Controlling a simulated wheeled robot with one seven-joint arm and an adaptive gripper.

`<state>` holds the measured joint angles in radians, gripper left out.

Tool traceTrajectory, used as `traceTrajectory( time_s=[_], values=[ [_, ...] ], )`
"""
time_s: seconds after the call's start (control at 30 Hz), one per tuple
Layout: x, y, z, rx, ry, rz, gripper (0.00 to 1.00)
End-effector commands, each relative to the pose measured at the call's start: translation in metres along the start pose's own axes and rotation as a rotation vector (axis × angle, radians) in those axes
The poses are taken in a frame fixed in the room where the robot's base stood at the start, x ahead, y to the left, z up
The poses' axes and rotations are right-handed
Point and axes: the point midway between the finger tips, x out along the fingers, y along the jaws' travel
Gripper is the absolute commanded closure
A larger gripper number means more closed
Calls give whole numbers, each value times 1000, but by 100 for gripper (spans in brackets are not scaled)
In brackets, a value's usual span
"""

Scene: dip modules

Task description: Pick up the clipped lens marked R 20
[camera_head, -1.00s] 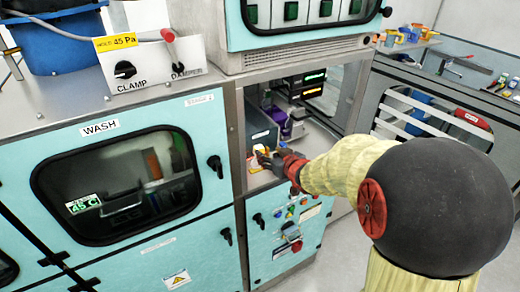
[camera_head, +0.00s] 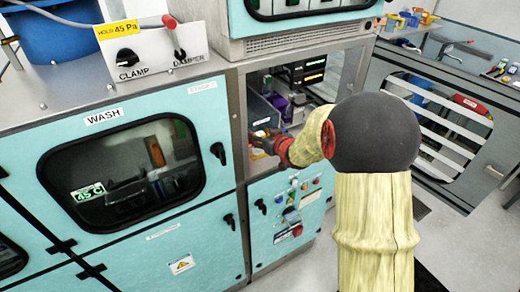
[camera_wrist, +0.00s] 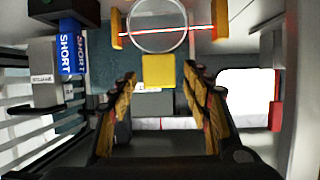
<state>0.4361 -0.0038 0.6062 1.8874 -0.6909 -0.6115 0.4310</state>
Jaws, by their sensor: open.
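In the wrist view a clear round lens (camera_wrist: 158,28) stands at the top centre, held at both sides by yellow clips, with a thin red line across it. A yellow square block (camera_wrist: 159,70) is just below it. I cannot read any mark on the lens. My gripper (camera_wrist: 158,82) is open and empty, its two fingers below the lens in the picture and apart from it. In the head view my gripper (camera_head: 262,142) is small at the mouth of the open bay, and the lens cannot be made out there.
Blue blocks marked SHORT (camera_wrist: 70,47) stand at the left in the wrist view. The bay's metal frame (camera_head: 238,125) is close on the left of my gripper in the head view. Purple and dark items (camera_head: 282,103) stand deeper in the bay.

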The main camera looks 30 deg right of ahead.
Motion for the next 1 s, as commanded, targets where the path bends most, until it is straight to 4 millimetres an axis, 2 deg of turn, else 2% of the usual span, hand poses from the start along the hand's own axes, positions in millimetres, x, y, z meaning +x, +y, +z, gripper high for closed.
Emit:
traceTrajectory(
  time_s=[0.17,1.0],
  values=[
    [0,0,0,0,0,0,53],
    [-1,0,0,1,0,1,100]
  ],
)
